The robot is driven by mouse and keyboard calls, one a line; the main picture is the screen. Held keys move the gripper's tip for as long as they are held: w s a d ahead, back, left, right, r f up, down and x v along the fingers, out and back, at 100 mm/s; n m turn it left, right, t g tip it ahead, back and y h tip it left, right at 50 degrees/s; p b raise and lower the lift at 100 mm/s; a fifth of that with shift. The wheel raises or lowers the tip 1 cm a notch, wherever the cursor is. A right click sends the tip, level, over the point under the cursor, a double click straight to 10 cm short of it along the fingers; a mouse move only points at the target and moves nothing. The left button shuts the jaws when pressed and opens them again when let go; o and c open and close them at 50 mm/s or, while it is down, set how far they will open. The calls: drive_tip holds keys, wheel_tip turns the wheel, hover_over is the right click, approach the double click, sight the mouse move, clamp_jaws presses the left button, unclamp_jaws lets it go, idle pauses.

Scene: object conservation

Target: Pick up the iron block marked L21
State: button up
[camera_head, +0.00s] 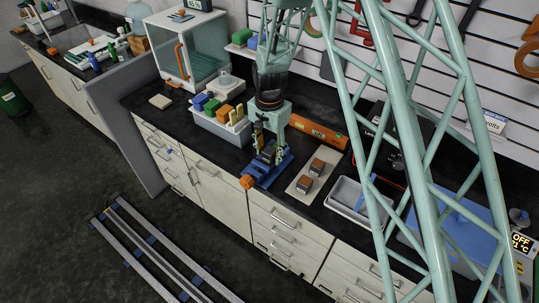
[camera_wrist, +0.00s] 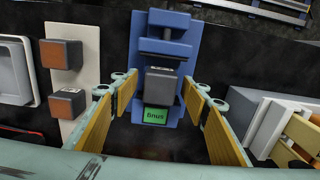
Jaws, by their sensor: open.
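My gripper (camera_head: 268,143) is open above a blue vise (camera_head: 272,175) on the black counter. In the wrist view, its yellow-padded fingers stand wide apart (camera_wrist: 160,92). Between and below them a dark grey block (camera_wrist: 160,82) sits at the vise (camera_wrist: 157,22), with a green label reading "finus" (camera_wrist: 156,115) beside it. Marks on the block's top edge are too small to read. Two more dark blocks with orange-brown faces, one (camera_wrist: 67,54) and another (camera_wrist: 67,103), lie on a beige mat (camera_wrist: 88,78). I cannot read L21 on any block.
A grey bin (camera_head: 215,127) with coloured blocks stands left of the vise. An orange level (camera_head: 318,132) lies behind, and a grey tray (camera_head: 350,197) is to the right.

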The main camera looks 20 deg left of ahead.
sight(270, 150)
drive_tip(key=shift+c, duration=0.4)
drive_tip(key=c, duration=1.3)
drive_tip(key=shift+r, duration=1.8)
drive_tip(key=s+d+b, duration=0.1)
drive_tip(key=s+d, duration=0.2)
drive_tip(key=s, duration=0.4)
drive_tip(key=s+d+r+b, duration=0.1)
drive_tip(key=s+d, duration=0.3)
drive_tip(key=s, duration=0.3)
drive_tip(key=shift+d+r, duration=0.25)
drive_tip(key=shift+d, duration=0.05)
